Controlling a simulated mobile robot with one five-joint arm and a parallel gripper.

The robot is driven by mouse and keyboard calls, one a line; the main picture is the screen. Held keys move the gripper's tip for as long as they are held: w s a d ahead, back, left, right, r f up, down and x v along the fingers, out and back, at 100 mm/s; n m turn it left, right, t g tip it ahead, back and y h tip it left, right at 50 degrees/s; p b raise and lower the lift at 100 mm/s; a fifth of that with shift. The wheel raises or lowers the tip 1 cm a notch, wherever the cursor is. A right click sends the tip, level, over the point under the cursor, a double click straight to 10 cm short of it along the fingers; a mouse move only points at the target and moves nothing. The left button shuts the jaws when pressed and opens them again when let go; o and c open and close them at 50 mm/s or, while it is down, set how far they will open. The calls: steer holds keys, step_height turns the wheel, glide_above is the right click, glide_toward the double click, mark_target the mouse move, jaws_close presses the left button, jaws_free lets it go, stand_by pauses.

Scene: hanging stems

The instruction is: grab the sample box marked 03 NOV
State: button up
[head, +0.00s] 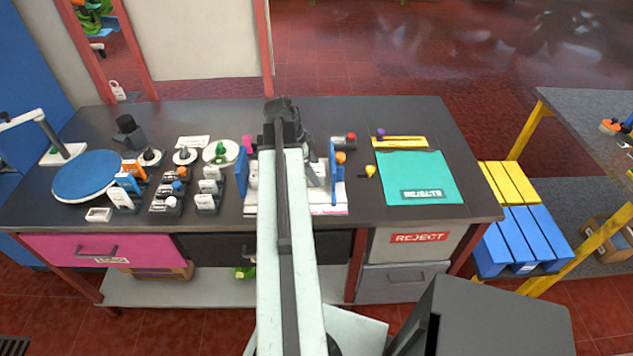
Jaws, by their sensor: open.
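No marking reading 03 NOV is legible at this size, so I cannot tell which item is the sample box. Several small labelled pieces stand on the left half of the dark table (230,122), among them a white one with a dark mark (121,199) and an orange one (133,168). A small white open box (98,214) lies near the front left edge. My gripper (283,112) is over the back middle of the table, to the right of these pieces. It is open, and nothing shows in it. My arm hides part of the middle of the table.
A blue round disc (87,176) lies at the left. Blue upright plates (241,172) flank my arm at the table's middle. A teal REJECTS mat (418,172) lies at the right, above a grey REJECT drawer (416,243). The back right of the table is clear.

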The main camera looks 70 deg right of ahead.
steer(key=shift+b+x, duration=0.3)
steer(key=shift+x, duration=0.65)
steer(key=shift+r, duration=0.2)
steer(key=c, duration=1.5)
